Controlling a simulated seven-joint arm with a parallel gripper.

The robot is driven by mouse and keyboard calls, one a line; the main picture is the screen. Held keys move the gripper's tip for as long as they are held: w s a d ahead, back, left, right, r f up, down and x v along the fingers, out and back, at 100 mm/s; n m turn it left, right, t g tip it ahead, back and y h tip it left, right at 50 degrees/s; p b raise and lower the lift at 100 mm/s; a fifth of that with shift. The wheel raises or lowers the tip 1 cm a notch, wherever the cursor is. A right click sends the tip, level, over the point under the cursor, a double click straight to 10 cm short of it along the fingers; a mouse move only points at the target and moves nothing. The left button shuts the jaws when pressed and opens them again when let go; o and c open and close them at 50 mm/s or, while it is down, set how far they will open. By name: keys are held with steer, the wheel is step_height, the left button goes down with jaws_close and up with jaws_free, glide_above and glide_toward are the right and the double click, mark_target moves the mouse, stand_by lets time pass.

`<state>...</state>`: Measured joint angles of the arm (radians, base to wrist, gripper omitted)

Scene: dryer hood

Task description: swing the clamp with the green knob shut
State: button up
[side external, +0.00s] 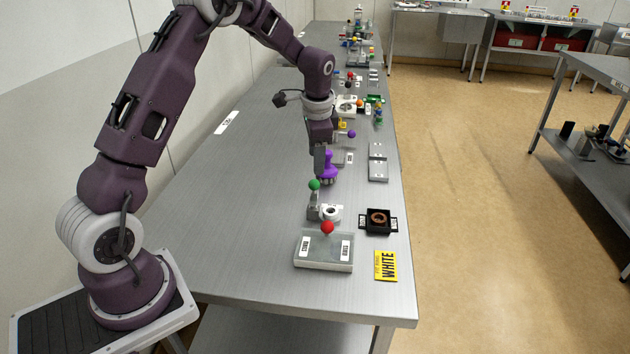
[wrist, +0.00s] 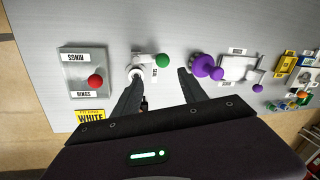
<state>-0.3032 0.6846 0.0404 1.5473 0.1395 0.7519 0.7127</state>
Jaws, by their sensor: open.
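The green knob (side external: 314,184) tops a short grey upright arm of the clamp, beside its white ring-shaped body (side external: 331,212) on the bench. The arm stands up, off the ring. In the wrist view the green knob (wrist: 162,61) lies to the right of the white body (wrist: 138,72). My gripper (side external: 320,165) points down above the bench, behind and above the knob in the side view. In the wrist view its open fingers (wrist: 160,74) are empty, with the knob appearing between and just beyond their tips; I cannot tell the height gap.
A purple-knobbed fixture (side external: 328,168) stands close behind the clamp, near my fingers. A grey box with a red ball knob (side external: 327,228) stands in front. The bench's left side is clear.

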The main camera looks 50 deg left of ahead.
mark_target(315, 181)
steer(key=x, duration=0.9)
steer(key=shift+w+a+f, duration=0.1)
steer(key=shift+a+f, duration=0.15)
steer(key=shift+a, duration=0.15)
jaws_close()
stand_by(0.7)
